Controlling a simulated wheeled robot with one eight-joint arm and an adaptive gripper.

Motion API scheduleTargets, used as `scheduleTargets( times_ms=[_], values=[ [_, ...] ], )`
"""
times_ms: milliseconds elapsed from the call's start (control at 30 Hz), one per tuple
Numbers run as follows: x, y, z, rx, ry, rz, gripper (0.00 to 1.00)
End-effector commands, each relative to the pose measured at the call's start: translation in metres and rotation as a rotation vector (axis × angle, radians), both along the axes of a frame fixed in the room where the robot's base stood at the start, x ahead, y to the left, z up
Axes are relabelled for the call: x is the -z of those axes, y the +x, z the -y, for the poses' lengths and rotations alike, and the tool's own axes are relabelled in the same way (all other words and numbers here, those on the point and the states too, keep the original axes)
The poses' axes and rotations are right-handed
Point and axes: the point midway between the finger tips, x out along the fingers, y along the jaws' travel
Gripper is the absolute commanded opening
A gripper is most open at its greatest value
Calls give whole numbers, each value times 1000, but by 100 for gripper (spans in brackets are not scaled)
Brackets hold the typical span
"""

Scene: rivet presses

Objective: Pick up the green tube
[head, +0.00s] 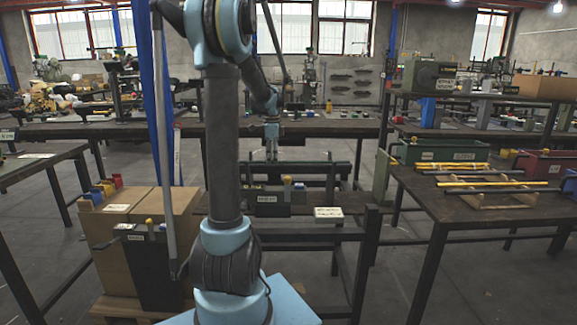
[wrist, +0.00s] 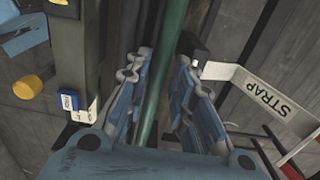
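The green tube (wrist: 168,50) shows in the wrist view as a long, dark green rod. It runs from the top edge down between the two blue-grey fingers of my gripper (wrist: 162,75). The fingers are apart, with the tube between them and nearer the left finger. A gap shows between the tube and the right finger; whether the left finger touches it I cannot tell. In the head view my gripper (head: 271,153) points down at the workbench behind my arm. I cannot make out the tube there.
In the wrist view a white strap labelled STRAP (wrist: 265,95) lies right of the fingers, and a dark post with a blue tag (wrist: 68,100) stands left. A yellow cylinder (wrist: 27,87) is farther left. In the head view a table with yellow rods (head: 490,185) stands right.

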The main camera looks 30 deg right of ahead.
Motion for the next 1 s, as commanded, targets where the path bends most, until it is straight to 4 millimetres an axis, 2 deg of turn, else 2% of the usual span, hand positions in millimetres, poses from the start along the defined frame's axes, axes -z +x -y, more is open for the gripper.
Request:
scheduleTargets(
  times_ms=[33,67,433,567,767,1000],
  values=[
    [0,0,0,0,0,0,5],
    [0,0,0,0,0,0,0],
    [-1,1,1,0,-1,2,0],
    [-10,1,1,0,-1,2,0],
    [-43,0,0,0,-1,1,0],
    [-101,0,0,0,0,0,0]
  ],
)
